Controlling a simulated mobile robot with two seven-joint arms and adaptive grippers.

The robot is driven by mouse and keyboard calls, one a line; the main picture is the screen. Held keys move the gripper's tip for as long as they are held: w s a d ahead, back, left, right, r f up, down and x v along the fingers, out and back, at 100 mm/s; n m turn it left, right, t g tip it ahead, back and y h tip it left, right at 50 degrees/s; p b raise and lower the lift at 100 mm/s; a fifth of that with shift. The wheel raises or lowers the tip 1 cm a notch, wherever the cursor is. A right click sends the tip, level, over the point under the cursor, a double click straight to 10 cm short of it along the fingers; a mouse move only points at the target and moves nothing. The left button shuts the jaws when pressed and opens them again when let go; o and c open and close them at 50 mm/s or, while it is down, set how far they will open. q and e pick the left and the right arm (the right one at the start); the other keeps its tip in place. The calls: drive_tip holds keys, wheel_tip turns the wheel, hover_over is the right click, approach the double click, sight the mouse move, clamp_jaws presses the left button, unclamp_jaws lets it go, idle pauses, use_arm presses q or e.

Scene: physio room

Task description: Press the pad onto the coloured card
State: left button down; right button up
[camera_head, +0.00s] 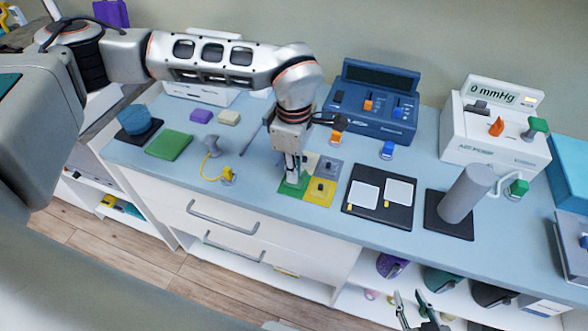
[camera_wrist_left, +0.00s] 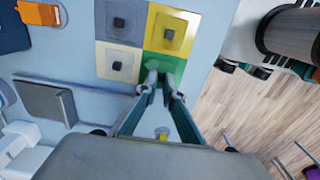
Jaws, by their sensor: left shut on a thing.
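The coloured card lies on the blue counter as a block of four squares: green (camera_head: 290,188), yellow (camera_head: 312,198), blue-grey (camera_head: 333,163) and beige (camera_head: 308,158). In the left wrist view the yellow (camera_wrist_left: 160,42), blue-grey (camera_wrist_left: 113,35) and beige (camera_wrist_left: 104,72) squares each carry a raised pad with a dark knob. My left gripper (camera_head: 292,180) points down over the green square; its fingertips (camera_wrist_left: 163,86) are shut on a pad there, mostly hidden. Whether the pad touches the card is unclear. My right gripper (camera_head: 411,296) is low at the bottom edge, fingers apart and empty.
A black tray with two white pads (camera_head: 350,206) and a grey cylinder on a dark mat (camera_head: 448,222) stand to the right. A yellow-leaded clip (camera_head: 226,176) lies left. Blue (camera_head: 378,92) and white (camera_head: 495,130) devices stand behind. The counter's front edge is close.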

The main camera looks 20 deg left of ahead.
use_arm(q)
drive_tip(key=shift+f+b, duration=0.45)
drive_tip(key=shift+f, duration=0.2)
idle(2.3)
idle(0.8)
idle(0.4)
drive_tip(key=c, duration=2.1)
unclamp_jaws()
drive_tip(key=shift+r, duration=0.1)
drive_tip(key=shift+r+p, duration=1.2)
drive_tip(key=shift+r, duration=0.8)
drive_tip(key=shift+r+p, duration=0.8)
drive_tip(key=shift+r, duration=0.7)
